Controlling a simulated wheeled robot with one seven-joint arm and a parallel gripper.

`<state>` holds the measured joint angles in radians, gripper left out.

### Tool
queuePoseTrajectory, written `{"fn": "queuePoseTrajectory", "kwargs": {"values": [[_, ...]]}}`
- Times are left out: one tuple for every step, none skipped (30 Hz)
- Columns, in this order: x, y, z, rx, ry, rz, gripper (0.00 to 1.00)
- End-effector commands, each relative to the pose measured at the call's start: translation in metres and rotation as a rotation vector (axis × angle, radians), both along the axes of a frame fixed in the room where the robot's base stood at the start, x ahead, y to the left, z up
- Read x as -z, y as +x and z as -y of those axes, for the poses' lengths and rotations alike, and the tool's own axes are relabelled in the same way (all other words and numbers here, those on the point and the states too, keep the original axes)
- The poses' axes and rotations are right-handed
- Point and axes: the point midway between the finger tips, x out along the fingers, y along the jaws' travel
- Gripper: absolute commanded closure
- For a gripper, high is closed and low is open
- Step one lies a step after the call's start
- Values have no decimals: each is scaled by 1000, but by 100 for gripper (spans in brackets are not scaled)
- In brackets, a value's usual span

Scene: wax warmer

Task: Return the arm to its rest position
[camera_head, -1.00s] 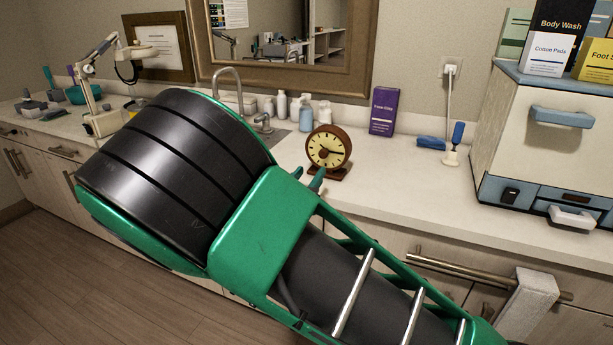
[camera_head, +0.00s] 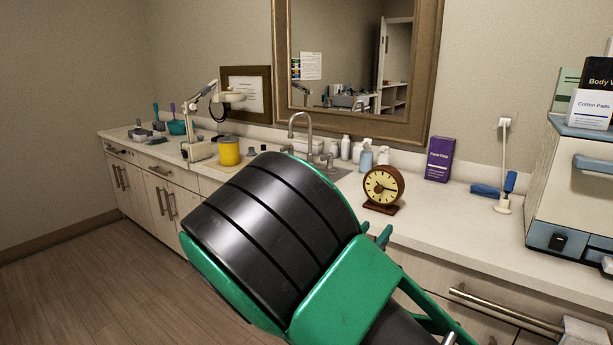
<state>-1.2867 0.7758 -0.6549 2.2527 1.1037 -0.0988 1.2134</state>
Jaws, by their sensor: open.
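My arm (camera_head: 275,235), with a black ribbed section in a green frame, fills the lower middle of the head view. It angles from the bottom right up toward the middle left. Small green prongs (camera_head: 384,236) stick out behind it near the clock, and I cannot tell which part of my arm they are. My gripper cannot be made out in this view, and nothing held can be seen. The arm hides part of the counter and the cabinet fronts behind it.
The counter (camera_head: 455,216) runs along the wall. A round brown clock (camera_head: 383,187), a purple box (camera_head: 439,159), a yellow canister (camera_head: 229,152) and a cream cabinet (camera_head: 575,200) stand on it. A cabinet handle (camera_head: 500,308) juts out at lower right. Wooden floor (camera_head: 100,285) is open at left.

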Motion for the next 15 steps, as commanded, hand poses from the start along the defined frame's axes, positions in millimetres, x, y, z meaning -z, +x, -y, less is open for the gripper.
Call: {"fn": "queuePoseTrajectory", "kwargs": {"values": [[1, 0, 12, 25, 11, -16, 58], [3, -1, 17, 41, 17, -27, 58], [6, -1, 25, 58, 24, -44, 58], [8, -1, 30, 70, 31, -58, 58], [11, -2, 35, 84, 38, -71, 58], [12, -4, 43, 102, 45, -88, 58], [13, -6, 48, 115, 52, -99, 58], [14, -8, 55, 130, 60, -111, 58], [16, -11, 64, 151, 68, -130, 58], [18, -13, 70, 166, 77, -145, 58], [20, -15, 78, 182, 84, -158, 58], [22, -19, 88, 205, 96, -180, 58], [24, -21, 96, 222, 105, -197, 58], [26, -25, 105, 241, 116, -216, 58], [29, -29, 116, 266, 131, -240, 58]]}}
